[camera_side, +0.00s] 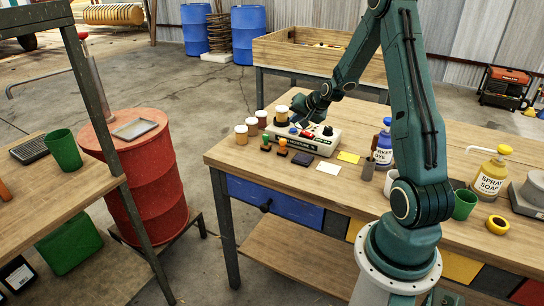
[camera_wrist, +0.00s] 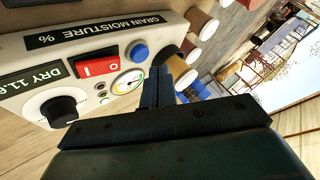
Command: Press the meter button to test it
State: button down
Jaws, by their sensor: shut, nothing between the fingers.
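The grain moisture meter (camera_side: 315,143) is a cream box on the wooden table in the side view. Its panel (camera_wrist: 75,75) fills the left of the wrist view, with a "DRY" display (camera_wrist: 32,85), a red rocker switch (camera_wrist: 98,68), a small gauge (camera_wrist: 128,81) and a black knob (camera_wrist: 62,110). A round blue button (camera_wrist: 139,52) sits near the panel's end; it also shows in the side view (camera_side: 293,130). My gripper (camera_wrist: 167,76) is shut and empty. In the wrist view its tips appear just beside the button and gauge; I cannot tell any contact.
Small stamps (camera_side: 282,147), cards (camera_side: 328,168) and a blue dye bottle (camera_side: 383,148) lie in front and to the right. The table's front left is clear.

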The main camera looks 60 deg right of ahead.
aim_at(295, 131)
jog(key=shift+r, duration=2.15)
jog(key=s+a+r+n+y, duration=0.15)
jog(key=a+r, duration=0.25)
jog(key=a, duration=0.4)
jog(key=s+a+r+n+g, duration=0.1)
jog(key=a+r+n, duration=0.25)
jog(key=a, duration=0.35)
jog(key=s+a+r+n+y, duration=0.15)
jog(key=a+r, duration=0.25)
jog(key=a, duration=0.4)
jog(key=s+a+r+n+g, duration=0.1)
jog(key=s+a+n, duration=0.2)
jog(key=s+a, duration=0.3)
jog(key=s+a+r+n, duration=0.1)
jog(key=s+a+n, duration=0.3)
jog(key=s, duration=0.7)
jog(key=shift+s+a+r+g+y, duration=0.15)
jog(key=shift+s+a+g+y, duration=0.25)
jog(key=shift+a, duration=0.8)
